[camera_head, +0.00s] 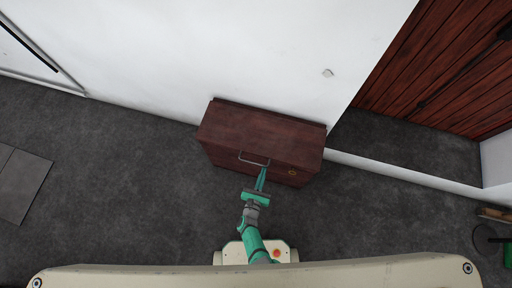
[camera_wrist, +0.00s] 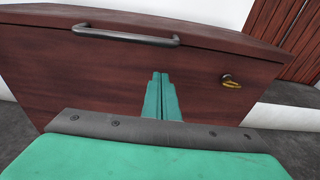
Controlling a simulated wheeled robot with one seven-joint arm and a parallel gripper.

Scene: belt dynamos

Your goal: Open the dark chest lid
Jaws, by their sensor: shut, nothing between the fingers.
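The dark red-brown wooden chest (camera_head: 255,128) stands against the white wall, and its lid looks closed. In the wrist view the chest front (camera_wrist: 75,80) fills most of the picture. A grey bar handle (camera_wrist: 126,36) sits at the lid's front edge; it also shows in the head view (camera_head: 254,162). A brass-coloured latch or keyhole piece (camera_wrist: 231,82) is on the front, right of the handle. My gripper (camera_wrist: 160,76) is shut and empty, in front of the chest face, below and right of the handle. I cannot tell whether the fingertips touch the chest.
The white wall (camera_head: 230,50) rises right behind the chest. A wooden plank door (camera_head: 440,70) is at the upper right. Dark grey floor (camera_head: 110,190) is clear to the left of the chest. Some objects (camera_head: 492,236) stand at the far right edge.

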